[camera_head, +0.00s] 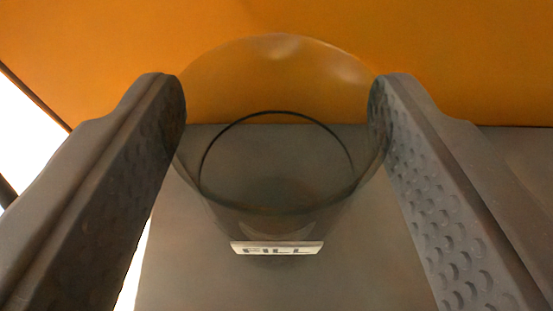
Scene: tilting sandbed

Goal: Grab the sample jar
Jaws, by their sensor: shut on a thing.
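The sample jar (277,185) is a clear, see-through round vessel with a dark ring and a white label at its lower front, on which the letters "FILL" seem to show. It is in the middle of the camera_head view. My gripper (278,110) has one dimpled grey finger on each side of the jar. Both fingertips touch the jar's sides near its upper part, so the gripper is shut on it. I cannot tell whether the jar rests on the grey surface or is held above it.
A grey flat surface (190,270) lies beneath and around the jar. An orange wall or panel (90,50) stands behind it across the top. A bright white area (25,135) shows at the left edge, past the grey surface.

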